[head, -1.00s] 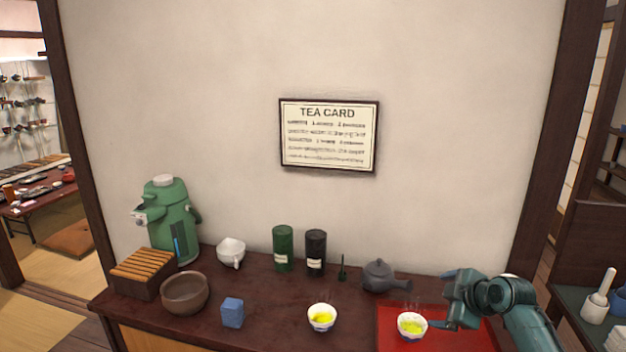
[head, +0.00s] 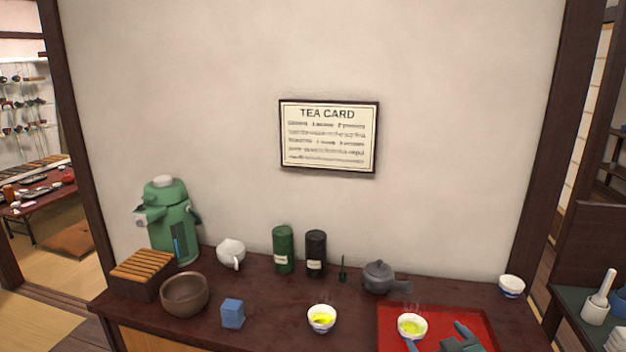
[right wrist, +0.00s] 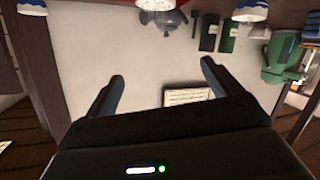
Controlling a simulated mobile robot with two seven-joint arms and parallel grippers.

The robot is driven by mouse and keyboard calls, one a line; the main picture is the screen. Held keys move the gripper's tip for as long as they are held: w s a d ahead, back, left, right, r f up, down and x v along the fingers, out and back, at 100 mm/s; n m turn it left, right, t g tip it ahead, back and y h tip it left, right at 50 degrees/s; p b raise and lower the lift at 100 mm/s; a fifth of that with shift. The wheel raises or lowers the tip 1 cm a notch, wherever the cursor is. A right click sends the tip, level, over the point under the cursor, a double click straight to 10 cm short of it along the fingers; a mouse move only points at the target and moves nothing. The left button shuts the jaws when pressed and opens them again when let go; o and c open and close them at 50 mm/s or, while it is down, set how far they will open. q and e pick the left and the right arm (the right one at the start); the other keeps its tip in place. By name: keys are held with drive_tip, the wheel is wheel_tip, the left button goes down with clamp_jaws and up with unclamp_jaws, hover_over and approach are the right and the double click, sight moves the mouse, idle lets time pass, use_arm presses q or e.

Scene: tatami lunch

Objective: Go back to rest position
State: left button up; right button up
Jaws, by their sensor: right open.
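My right gripper (head: 440,346) shows at the bottom edge of the head view, over the front of the red tray (head: 478,322). Its jaws are open with nothing between them, and the right wrist view shows both fingers (right wrist: 162,80) apart. A cup of yellow-green tea (head: 412,326) stands on the tray, just behind the gripper and apart from the jaws as far as I can tell. My left gripper is not in view.
A second tea cup (head: 321,319) stands left of the tray. A grey teapot (head: 379,277) and a white-blue cup (head: 511,286) stand behind. A blue cube (head: 232,313), brown bowl (head: 185,294), canisters (head: 283,250) and green dispenser (head: 170,222) fill the left of the counter (head: 275,325).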

drive_tip(key=s+a+f+g+y, duration=0.1)
drive_tip(key=s+a+f, duration=0.2)
drive_tip(key=s, duration=0.6)
drive_tip(key=s+a+f+g, duration=0.1)
drive_tip(key=s+a+f, duration=0.2)
drive_tip(key=s, duration=0.6)
drive_tip(key=s+a+f+g+y, duration=0.1)
drive_tip(key=s+a+f, duration=0.3)
drive_tip(key=s, duration=0.5)
drive_tip(key=shift+s+a+m+g+y, duration=0.35)
drive_tip(key=shift+a+g, duration=0.25)
drive_tip(key=shift+a, duration=0.35)
